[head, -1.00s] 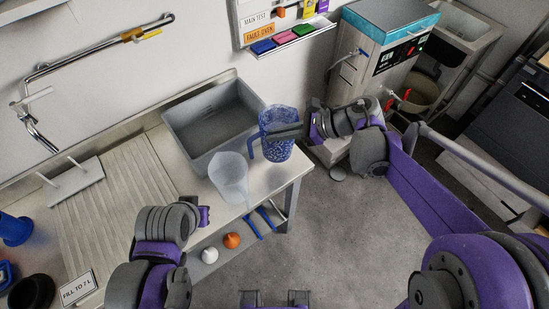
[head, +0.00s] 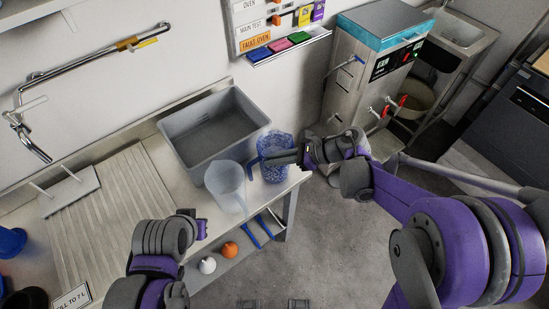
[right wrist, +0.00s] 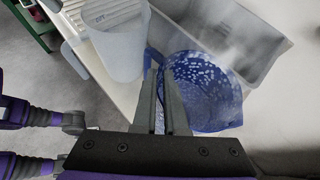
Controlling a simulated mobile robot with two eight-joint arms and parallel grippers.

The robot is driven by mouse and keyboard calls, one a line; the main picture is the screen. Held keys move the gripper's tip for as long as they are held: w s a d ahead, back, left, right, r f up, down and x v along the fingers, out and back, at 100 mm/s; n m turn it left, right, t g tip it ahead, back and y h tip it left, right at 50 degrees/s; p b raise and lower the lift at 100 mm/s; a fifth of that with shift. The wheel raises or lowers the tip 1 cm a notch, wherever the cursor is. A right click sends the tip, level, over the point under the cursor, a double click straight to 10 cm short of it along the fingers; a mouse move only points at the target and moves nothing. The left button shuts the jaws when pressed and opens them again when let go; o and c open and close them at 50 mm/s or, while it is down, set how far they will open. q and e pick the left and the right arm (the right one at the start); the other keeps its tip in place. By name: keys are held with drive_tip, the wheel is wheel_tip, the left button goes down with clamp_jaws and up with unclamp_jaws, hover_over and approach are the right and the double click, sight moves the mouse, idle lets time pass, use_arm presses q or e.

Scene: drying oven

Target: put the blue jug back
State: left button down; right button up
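The blue speckled jug (head: 272,143) is upright over the front right corner of the bench, right of the frosted clear jug (head: 225,185). I cannot tell whether its base touches the bench. My right gripper (head: 268,158) reaches across the jug from the right, its fingers close together at the handle on the jug's left side. In the right wrist view, the jug (right wrist: 208,90) lies right of the fingers (right wrist: 158,75), and the blue handle shows at their tips. My left arm is at the lower left, beside the bench front; its fingertips are hidden.
A grey basin (head: 213,128) sits behind both jugs. A ribbed drainboard (head: 115,215) is to the left. An orange ball-like item (head: 229,250) and a white one (head: 207,265) lie below the bench edge. A steel unit with red-handled taps (head: 370,85) stands at the back right.

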drive_tip(key=o, duration=0.4)
drive_tip(key=shift+o, duration=0.2)
